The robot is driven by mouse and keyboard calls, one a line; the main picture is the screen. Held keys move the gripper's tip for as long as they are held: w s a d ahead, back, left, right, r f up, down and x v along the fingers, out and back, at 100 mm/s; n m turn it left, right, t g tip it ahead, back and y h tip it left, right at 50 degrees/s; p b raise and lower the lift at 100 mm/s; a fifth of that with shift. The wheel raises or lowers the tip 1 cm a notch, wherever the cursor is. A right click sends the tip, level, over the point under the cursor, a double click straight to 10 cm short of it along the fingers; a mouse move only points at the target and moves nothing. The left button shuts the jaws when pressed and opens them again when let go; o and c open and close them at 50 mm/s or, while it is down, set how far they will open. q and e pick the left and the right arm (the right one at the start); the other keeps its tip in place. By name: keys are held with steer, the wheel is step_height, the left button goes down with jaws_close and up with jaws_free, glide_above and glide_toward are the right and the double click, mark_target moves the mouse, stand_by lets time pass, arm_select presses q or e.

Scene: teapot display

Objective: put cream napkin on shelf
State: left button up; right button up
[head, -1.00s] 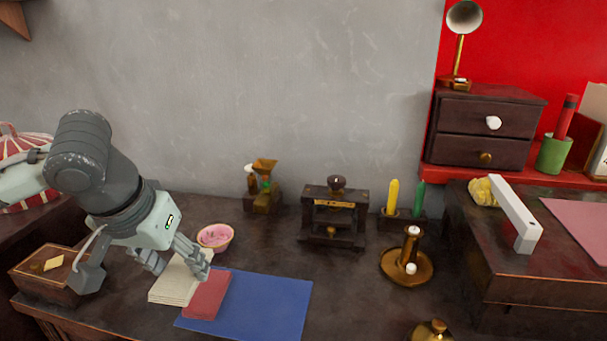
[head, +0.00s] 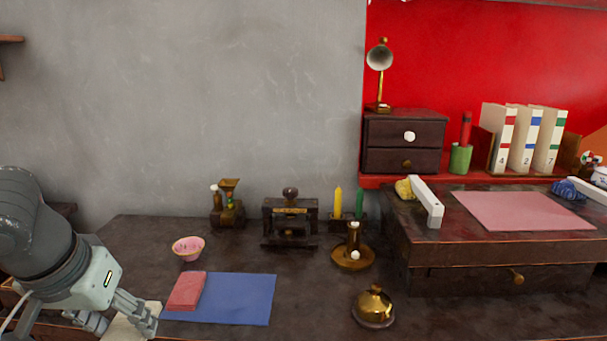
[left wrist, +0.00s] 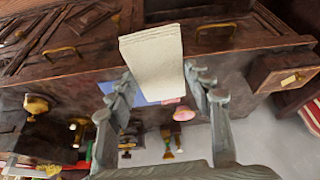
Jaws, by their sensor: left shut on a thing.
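The cream napkin (head: 128,323) is a folded flat block at the lower left of the head view, partly cut off by the frame and covered by my fingers. My left gripper (head: 122,316) is shut on it. In the left wrist view the napkin (left wrist: 154,62) sticks out past the fingertips of my left gripper (left wrist: 160,82). A red shelf ledge (head: 372,182) runs along the right wall under a small drawer box. A brown wooden ledge (head: 10,39) also shows at the upper left. My right gripper is not in view.
A red napkin (head: 186,291) lies on a blue mat (head: 240,300). A pink bowl (head: 188,248), a brass bell (head: 374,306) and a candle holder (head: 352,258) stand on the dark table. Binders (head: 525,140) and a drawer box (head: 403,143) occupy the red ledge.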

arm_select(q)
steer(key=shift+m, duration=0.3)
steer(key=w+d+f, duration=0.2)
steer(key=f, duration=0.1)
steer(key=w+d+f, duration=0.1)
steer(key=d+f, duration=0.1)
steer(key=f, duration=0.1)
steer(key=w+d+f, duration=0.2)
steer(key=f, duration=0.1)
steer(key=shift+w+d, duration=0.3)
steer(key=shift+w, duration=0.05)
steer(key=shift+f, duration=0.1)
